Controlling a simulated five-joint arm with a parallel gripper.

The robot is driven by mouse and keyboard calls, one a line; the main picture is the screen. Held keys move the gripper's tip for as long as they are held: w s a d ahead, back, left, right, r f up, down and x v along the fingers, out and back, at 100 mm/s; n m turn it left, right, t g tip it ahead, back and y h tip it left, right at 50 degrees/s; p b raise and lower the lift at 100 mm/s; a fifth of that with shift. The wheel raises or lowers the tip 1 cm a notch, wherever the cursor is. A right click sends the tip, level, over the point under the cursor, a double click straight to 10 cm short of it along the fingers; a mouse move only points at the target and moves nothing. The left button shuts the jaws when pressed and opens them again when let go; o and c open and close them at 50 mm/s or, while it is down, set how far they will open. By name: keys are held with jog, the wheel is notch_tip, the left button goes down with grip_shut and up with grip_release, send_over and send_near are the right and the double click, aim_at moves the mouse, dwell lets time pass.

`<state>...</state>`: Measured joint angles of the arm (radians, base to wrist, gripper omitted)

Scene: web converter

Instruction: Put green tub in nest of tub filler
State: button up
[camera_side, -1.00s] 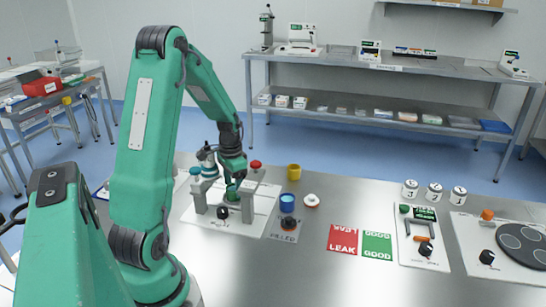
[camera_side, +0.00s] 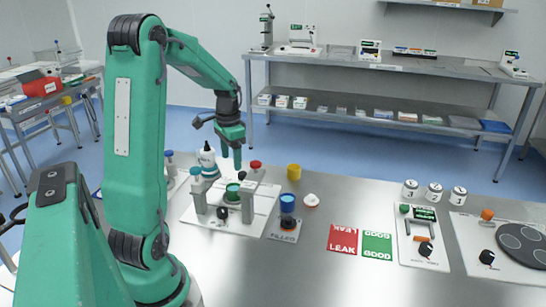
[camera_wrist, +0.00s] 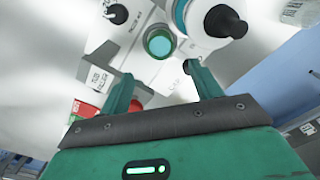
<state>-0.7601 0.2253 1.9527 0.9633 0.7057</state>
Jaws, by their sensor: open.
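The green tub (camera_side: 232,188) sits between the two grey posts of the tub filler (camera_side: 248,208), upright as far as I can tell. The tub's base in the nest is partly hidden by the filler.
A blue tub (camera_side: 287,203) stands by the filled pad (camera_side: 285,236), with a yellow tub (camera_side: 294,171) behind and a white disc (camera_side: 311,200) beside it. A white bottle (camera_side: 207,160) stands behind the filler. Red leak (camera_side: 342,239) and green good (camera_side: 377,245) cards lie right.

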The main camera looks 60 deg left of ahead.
jog(key=shift+r, duration=1.2)
jog(key=d+r+t+y, duration=0.1)
jog(key=d+r, duration=0.2)
jog(key=d, duration=0.5)
jog(key=d+r+t, duration=0.1)
jog(key=d+r, duration=0.3)
jog(key=d, duration=0.3)
jog(key=s+d+r+t+h, duration=0.1)
jog(key=s+d+t, duration=0.2)
jog(key=d, duration=0.9)
jog(key=s, duration=0.3)
jog(key=shift+s+d+m+t, duration=0.3)
